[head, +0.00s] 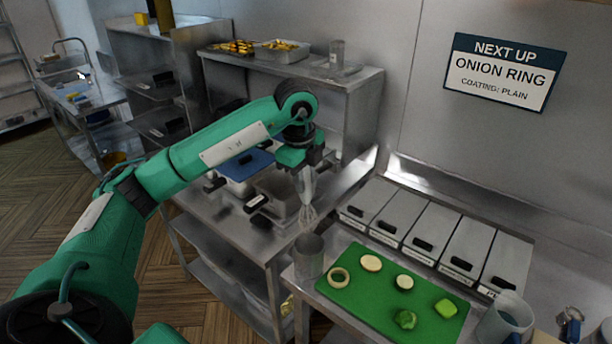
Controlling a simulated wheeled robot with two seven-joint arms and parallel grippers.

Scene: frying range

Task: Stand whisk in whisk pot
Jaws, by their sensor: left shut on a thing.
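My left gripper (306,160) is shut on the whisk (307,188), which hangs below it with its wire end pointing down. The whisk pot (309,257) is a grey metal cylinder, standing upright at the left edge of the counter beside the green board. The whisk's wires show above the pot's rim in the picture, and a small gap seems to lie between them. The pot's inside is mostly hidden. My right gripper is not in view.
A green cutting board (369,308) holds an onion ring, slices and green pieces. Several lidded bins (416,232) line the wall behind. A steel table (225,222) with containers stands left of the pot. A grey mug-like vessel (503,322) is at the right.

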